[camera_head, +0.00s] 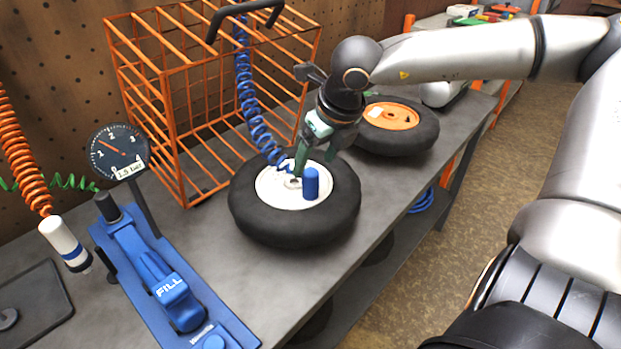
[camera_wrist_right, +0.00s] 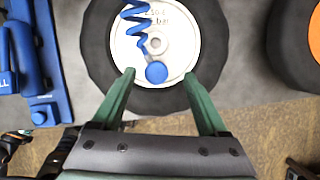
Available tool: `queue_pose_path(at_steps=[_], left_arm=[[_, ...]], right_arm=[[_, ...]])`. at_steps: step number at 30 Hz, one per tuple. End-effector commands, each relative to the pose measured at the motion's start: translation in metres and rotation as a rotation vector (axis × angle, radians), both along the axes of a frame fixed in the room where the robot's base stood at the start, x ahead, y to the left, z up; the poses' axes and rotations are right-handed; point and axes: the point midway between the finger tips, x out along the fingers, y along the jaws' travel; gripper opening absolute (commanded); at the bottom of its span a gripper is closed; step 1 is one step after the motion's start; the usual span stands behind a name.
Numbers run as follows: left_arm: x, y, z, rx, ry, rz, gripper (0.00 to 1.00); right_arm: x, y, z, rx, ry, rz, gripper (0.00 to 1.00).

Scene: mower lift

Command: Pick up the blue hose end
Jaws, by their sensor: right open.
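The blue hose end (camera_head: 311,183) is a short blue cylinder on the white hub of the near black tyre (camera_head: 252,211). A coiled blue hose (camera_head: 247,95) hangs down to the hub beside it. In the right wrist view the hose end (camera_wrist_right: 156,72) shows as a round blue top with the coil above it. My right gripper (camera_head: 314,165) is open, its green fingers pointing down over the hub close to the hose end. In the wrist view its fingertips (camera_wrist_right: 160,76) lie on either side of the blue top, with gaps. My left gripper is not in view.
An orange wire cage (camera_head: 180,145) stands behind the tyre. A second tyre with an orange hub (camera_head: 388,116) lies to the right. A blue FILL inflator (camera_head: 165,275), a round gauge (camera_head: 119,151) and an orange coiled hose (camera_head: 22,160) are at left. Bare bench shows between them.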

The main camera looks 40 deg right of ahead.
Motion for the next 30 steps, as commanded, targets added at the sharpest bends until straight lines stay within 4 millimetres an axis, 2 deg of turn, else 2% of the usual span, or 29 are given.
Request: queue_pose_path(at_steps=[6,10,21,30], left_arm=[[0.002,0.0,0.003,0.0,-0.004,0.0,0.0],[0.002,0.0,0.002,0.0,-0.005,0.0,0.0],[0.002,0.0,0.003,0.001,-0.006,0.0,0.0],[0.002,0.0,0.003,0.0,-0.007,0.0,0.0]], right_arm=[[0.003,0.004,-0.029,0.001,0.008,0.003,0.77],[0.009,0.004,-0.041,0.001,0.004,0.001,0.77],[0.012,0.004,-0.048,0.001,0.001,0.003,0.77],[0.012,0.003,-0.047,0.001,0.002,0.003,0.44]])
